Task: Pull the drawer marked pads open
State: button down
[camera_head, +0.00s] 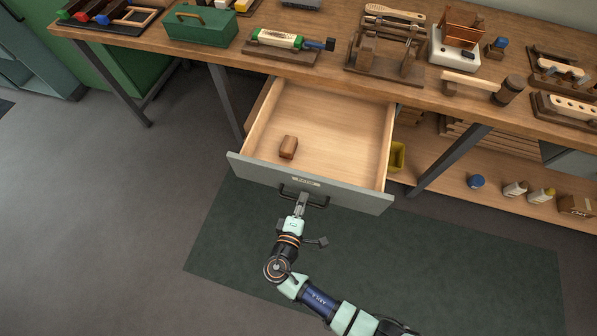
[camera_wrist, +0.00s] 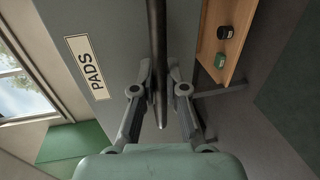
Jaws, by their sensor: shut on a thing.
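The drawer (camera_head: 330,196) under the workbench is pulled well out, with its grey front toward me. Its label (camera_wrist: 87,67) reads PADS in the wrist view, left of the handle. The dark bar handle (camera_head: 314,200) is on the drawer front; it also shows in the wrist view (camera_wrist: 158,45), running between my fingers. My gripper (camera_head: 302,196) is shut on the handle, a finger on each side of it. A small brown block (camera_head: 288,147) lies inside the drawer, toward the front left. The rest of the visible drawer floor is bare.
The wooden workbench (camera_head: 225,58) above carries a green toolbox (camera_head: 200,27), brushes and several fixtures. A lower shelf (camera_head: 450,165) at right holds small jars and a box. A dark mat (camera_head: 430,250) covers the floor before the drawer, clear around my arm.

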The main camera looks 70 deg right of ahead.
jog(key=shift+a, duration=0.2)
jog(key=c, duration=1.2)
grip_release()
jog(key=v, duration=1.2)
